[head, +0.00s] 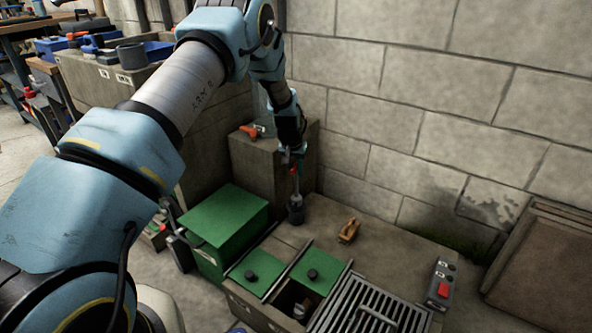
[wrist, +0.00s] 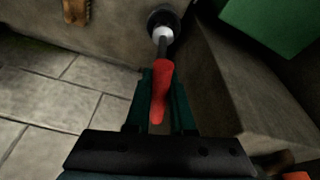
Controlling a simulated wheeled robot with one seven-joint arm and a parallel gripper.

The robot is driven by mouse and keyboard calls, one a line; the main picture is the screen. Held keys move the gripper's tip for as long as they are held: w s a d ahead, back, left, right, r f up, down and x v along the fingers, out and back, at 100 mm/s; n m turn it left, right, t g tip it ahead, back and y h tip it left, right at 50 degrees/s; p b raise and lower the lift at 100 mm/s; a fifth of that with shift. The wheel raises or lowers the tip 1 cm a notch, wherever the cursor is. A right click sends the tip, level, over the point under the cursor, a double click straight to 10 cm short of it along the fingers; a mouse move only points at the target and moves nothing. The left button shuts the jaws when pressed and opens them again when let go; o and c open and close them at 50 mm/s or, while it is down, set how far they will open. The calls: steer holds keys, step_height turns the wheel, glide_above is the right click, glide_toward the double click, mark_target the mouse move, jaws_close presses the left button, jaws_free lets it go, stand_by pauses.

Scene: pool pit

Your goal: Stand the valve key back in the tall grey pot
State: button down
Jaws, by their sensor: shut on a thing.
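The valve key (head: 295,181) has a red grip and a thin shaft and hangs about upright below my gripper (head: 291,150). My gripper is shut on its red grip, which also shows in the wrist view (wrist: 162,88). The key's lower end has a pale collar (wrist: 163,37). There it meets a dark grey round pot-like thing (head: 296,213) on the ledge, which also shows in the wrist view (wrist: 157,16). I cannot tell whether the key's end is inside it or only in front of or above it.
A concrete block (head: 262,165) with an orange-red tool (head: 250,131) stands behind the gripper. A green box (head: 228,222) is to the left. A brown object (head: 349,231) lies on the ledge to the right. Green lids (head: 310,268), a grate (head: 368,308) and a red-button box (head: 442,284) are nearer.

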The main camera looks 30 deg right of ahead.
mark_target(296, 189)
steer(key=shift+f, duration=0.3)
steer(key=shift+f+b, duration=0.85)
steer(key=shift+f, duration=0.8)
steer(key=shift+f+b, duration=0.8)
steer(key=shift+f, duration=0.3)
steer(key=shift+f+b, duration=0.7)
steer(key=shift+f, duration=0.55)
stand_by(0.7)
steer(key=c, duration=0.7)
jaws_free()
steer(key=shift+r+p, duration=2.6)
steer(key=shift+r, duration=1.45)
